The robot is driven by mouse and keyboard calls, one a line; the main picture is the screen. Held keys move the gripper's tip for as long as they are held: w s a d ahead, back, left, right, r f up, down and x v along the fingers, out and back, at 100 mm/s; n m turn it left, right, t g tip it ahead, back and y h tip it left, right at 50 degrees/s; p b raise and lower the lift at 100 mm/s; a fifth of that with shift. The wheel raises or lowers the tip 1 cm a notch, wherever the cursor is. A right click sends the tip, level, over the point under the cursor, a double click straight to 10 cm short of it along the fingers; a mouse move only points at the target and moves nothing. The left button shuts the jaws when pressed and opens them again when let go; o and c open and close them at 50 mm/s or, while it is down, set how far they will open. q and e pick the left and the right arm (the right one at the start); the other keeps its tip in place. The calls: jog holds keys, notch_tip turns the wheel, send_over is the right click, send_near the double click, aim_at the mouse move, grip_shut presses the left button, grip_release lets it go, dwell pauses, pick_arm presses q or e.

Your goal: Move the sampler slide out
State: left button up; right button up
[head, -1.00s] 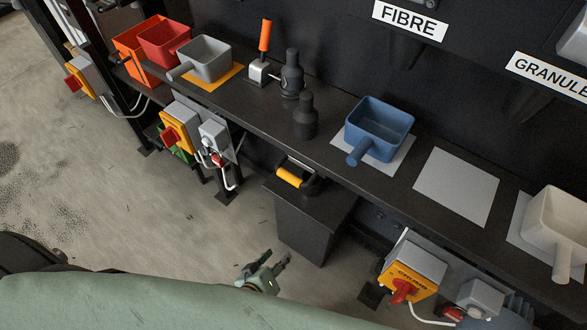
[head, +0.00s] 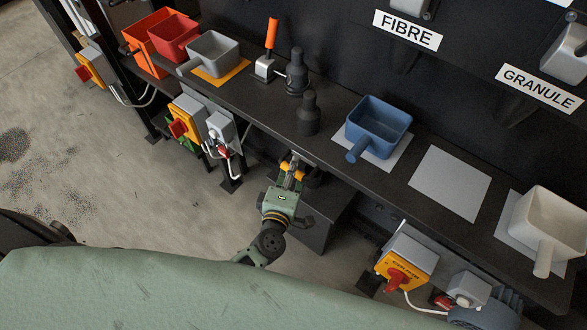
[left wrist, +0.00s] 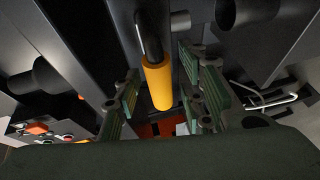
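The sampler slide (head: 322,222) is a dark box-shaped unit under the edge of the black shelf, partly hidden by my arm. Its bar handle has a yellow grip (left wrist: 158,84), which stands out in the left wrist view. In the head view only bits of yellow show between the fingers. My left gripper (head: 292,168) is at the handle, reaching up from below. In the left wrist view its fingers are open, one on each side of the yellow grip, with gaps visible. My right gripper is not in view.
The black shelf (head: 345,172) above holds a blue scoop (head: 378,125), dark bottle-like pieces (head: 308,115), a grey scoop (head: 213,55) and a white scoop (head: 548,218). Yellow switch boxes (head: 405,262) hang below it. Open concrete floor (head: 110,190) lies to the left.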

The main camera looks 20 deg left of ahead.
pick_arm(q)
jog(key=shift+w, duration=0.25)
jog(key=shift+c, duration=0.2)
grip_shut()
jog(key=shift+s, duration=0.1)
